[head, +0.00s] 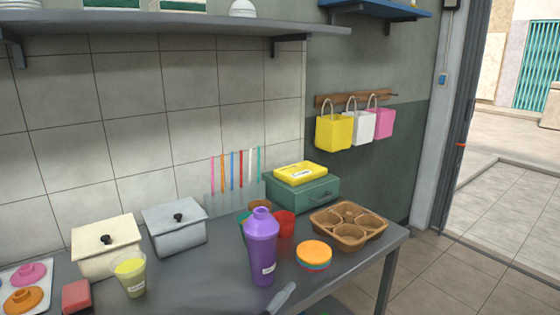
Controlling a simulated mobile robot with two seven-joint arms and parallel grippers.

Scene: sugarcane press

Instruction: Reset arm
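Neither of my grippers shows clearly in the head view. A grey elongated piece (281,298) reaches up from the bottom edge over the table front, and I cannot tell what it is. A purple shaker (262,250) stands upright on the grey table (205,285). A clear cup with yellow-green contents (131,277) stands upright at the left. No gripper touches either one.
A cream lidded box (104,254) and grey lidded box (174,237) stand by the wall. Straws (232,170), red cup (285,226), green case (308,195), brown cup tray (348,236) and stacked discs (314,253) crowd the right. Bags (333,133) hang above; a shelf (160,22) overhangs.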

